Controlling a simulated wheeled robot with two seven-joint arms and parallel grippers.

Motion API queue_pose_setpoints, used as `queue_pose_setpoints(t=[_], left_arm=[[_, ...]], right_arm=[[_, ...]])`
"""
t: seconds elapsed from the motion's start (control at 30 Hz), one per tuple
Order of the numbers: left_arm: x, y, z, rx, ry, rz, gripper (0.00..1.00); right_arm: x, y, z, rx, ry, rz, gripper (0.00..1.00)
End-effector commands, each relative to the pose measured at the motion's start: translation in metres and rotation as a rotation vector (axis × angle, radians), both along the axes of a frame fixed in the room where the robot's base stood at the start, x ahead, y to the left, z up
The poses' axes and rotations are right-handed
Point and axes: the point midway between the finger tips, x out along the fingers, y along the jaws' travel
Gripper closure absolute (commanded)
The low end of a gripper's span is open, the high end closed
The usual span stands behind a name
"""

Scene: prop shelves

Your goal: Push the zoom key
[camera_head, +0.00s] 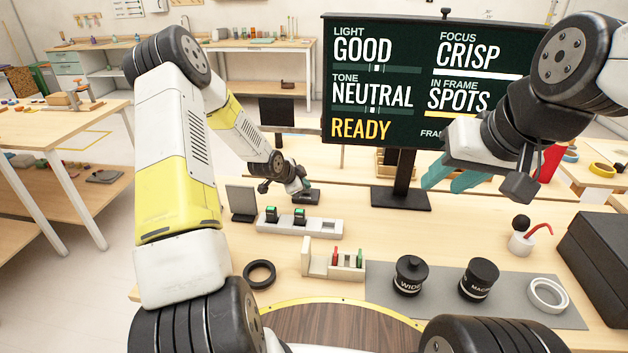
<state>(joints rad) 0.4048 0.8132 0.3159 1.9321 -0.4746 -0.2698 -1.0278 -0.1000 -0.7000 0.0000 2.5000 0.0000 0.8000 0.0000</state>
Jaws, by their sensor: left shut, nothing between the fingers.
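My left gripper (302,188) reaches down at the middle of the bench, shut and empty. Its tips are over or against a small dark block (307,197), whose top is partly hidden by the fingers. I cannot read any label on it, so I cannot tell whether it is the zoom key, or whether the tips touch it. The screen (377,75) reads GOOD, CRISP, NEUTRAL, SPOTS and READY.
A grey tray (322,226) with two green-topped pieces lies just in front of the left gripper. A dark upright panel (241,202) stands left of it. Nearer are a black ring (259,273), a small rack (318,268), and WIDE (409,278) and MACRO (478,280) cylinders on a grey mat.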

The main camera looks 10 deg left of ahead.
Motion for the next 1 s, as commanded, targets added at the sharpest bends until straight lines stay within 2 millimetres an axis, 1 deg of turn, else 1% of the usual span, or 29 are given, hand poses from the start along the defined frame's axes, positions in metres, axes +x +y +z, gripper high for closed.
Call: queue_pose_setpoints(t=[0.1,0.43,0.7,1.0], left_arm=[[0.000,0.000,-0.004,0.000,0.000,0.000,1.00],[0.000,0.000,-0.004,0.000,0.000,0.000,1.00],[0.000,0.001,0.005,0.001,0.000,-0.001,1.00],[0.000,0.001,0.007,0.001,-0.001,0.000,1.00]], right_arm=[[0.000,0.000,0.000,0.000,0.000,0.000,0.64],[0.000,0.000,0.000,0.000,0.000,0.000,0.64],[0.000,0.000,0.000,0.000,0.000,0.000,0.64],[0.000,0.000,0.000,0.000,0.000,0.000,0.64]])
